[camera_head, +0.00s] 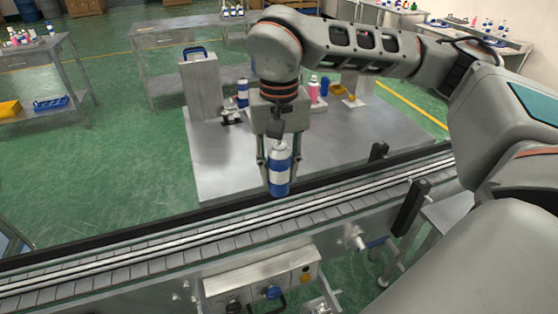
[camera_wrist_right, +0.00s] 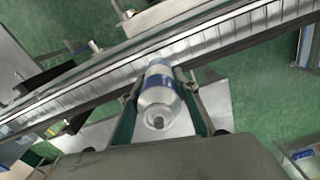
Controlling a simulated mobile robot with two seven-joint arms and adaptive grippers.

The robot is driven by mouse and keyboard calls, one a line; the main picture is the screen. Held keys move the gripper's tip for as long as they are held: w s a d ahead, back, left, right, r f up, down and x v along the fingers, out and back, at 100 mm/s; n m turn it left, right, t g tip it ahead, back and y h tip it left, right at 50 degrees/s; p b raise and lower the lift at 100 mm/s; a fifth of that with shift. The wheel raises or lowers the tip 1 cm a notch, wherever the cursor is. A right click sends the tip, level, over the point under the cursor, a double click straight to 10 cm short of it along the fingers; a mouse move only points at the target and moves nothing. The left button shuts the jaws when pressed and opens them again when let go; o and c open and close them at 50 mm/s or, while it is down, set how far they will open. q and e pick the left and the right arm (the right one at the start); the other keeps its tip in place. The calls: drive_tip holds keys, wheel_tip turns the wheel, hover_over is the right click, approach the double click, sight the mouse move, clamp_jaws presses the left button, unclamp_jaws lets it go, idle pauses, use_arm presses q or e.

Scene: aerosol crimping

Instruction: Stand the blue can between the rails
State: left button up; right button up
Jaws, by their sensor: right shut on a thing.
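The blue can (camera_head: 279,170), blue with a white band and a silver-white top, hangs upright in my right gripper (camera_head: 279,182). The gripper's fingers are shut on both its sides. In the right wrist view the can (camera_wrist_right: 160,92) sits between the two fingers, its nozzle end toward the camera. The conveyor rails (camera_head: 200,239) run diagonally across the head view. The can's lower end overlaps the conveyor's far edge in the picture; I cannot tell its height above the belt. The conveyor also shows in the right wrist view (camera_wrist_right: 196,42). My left gripper is not in view.
Behind the conveyor a grey table (camera_head: 235,170) holds a press-like machine (camera_head: 201,85), another blue can (camera_head: 242,92), a pink bottle (camera_head: 313,89) and a yellow item (camera_head: 338,90). A black post (camera_head: 411,208) stands at the conveyor's near side, and a control box (camera_head: 262,281) is below.

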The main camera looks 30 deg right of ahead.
sight(279, 191)
wheel_tip(279, 191, down, 2)
drive_tip(key=shift+f, duration=1.55)
drive_tip(key=shift+f+b, duration=0.6)
drive_tip(key=shift+f, duration=0.05)
drive_tip(key=shift+f+b, duration=0.5)
drive_tip(key=shift+f, duration=0.9)
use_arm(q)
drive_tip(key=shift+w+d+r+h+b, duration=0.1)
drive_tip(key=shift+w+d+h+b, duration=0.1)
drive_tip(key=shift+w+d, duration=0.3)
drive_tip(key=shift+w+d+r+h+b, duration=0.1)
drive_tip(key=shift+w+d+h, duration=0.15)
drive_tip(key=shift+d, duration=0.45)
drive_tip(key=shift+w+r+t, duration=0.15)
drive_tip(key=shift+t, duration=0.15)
use_arm(e)
drive_tip(key=shift+f, duration=0.1)
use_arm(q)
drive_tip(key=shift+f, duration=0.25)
use_arm(e)
drive_tip(key=shift+f, duration=0.1)
